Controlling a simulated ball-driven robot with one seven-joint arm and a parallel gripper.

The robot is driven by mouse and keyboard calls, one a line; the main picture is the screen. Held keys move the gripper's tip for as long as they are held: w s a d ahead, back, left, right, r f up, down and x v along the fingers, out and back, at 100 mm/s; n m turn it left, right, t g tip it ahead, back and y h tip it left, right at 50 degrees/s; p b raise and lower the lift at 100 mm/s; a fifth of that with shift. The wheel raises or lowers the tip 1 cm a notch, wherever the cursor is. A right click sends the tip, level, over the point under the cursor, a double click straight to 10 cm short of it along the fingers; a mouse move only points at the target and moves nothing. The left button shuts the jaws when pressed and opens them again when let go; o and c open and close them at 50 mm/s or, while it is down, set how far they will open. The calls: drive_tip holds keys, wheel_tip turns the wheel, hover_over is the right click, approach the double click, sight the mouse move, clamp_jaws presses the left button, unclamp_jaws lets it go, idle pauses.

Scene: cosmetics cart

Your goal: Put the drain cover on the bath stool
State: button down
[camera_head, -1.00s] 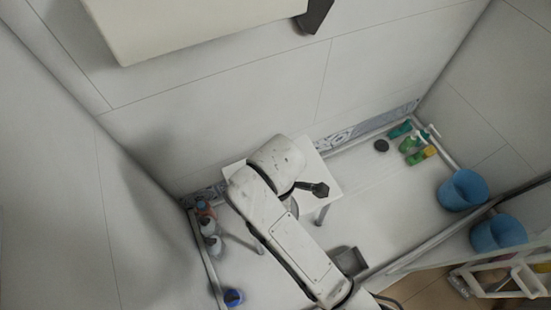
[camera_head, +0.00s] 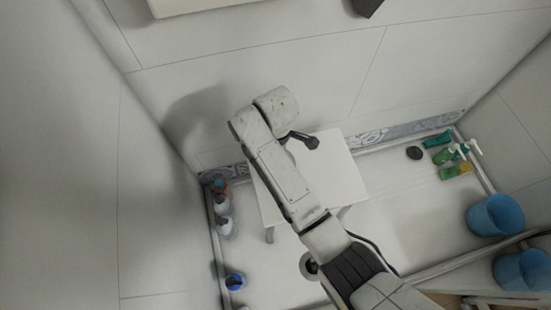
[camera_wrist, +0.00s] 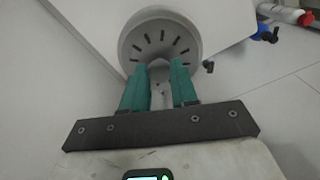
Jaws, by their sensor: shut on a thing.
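The drain cover (camera_wrist: 160,30) is a round grey disc with a ring of dark slots, in the upper middle of the wrist view. My gripper (camera_wrist: 160,66) has teal fingers shut on its near edge. The bath stool (camera_head: 342,168) is a white, flat-topped stool against the back wall in the head view. My arm passes over it and hides part of its top. My gripper and the drain cover are hidden in the head view. In the wrist view a white surface, apparently the stool top (camera_wrist: 222,18), lies behind the cover; I cannot tell whether they touch.
Several bottles (camera_head: 223,204) stand along the left edge. A dark round object (camera_head: 414,153) and green and yellow bottles (camera_head: 447,157) lie at the right back. Blue buckets (camera_head: 494,215) stand at the right. The floor (camera_head: 405,205) right of the stool is clear.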

drive_tip(key=shift+w+a+f, duration=0.1)
drive_tip(key=shift+w+f, duration=0.3)
drive_tip(key=shift+f, duration=0.1)
drive_tip(key=shift+f+b, duration=0.5)
drive_tip(key=shift+f, duration=0.95)
drive_tip(key=shift+f, duration=0.1)
drive_tip(key=c, duration=0.9)
unclamp_jaws()
wheel_tip(320, 180, up, 12)
drive_tip(key=p, duration=0.2)
drive_tip(key=shift+p, duration=0.3)
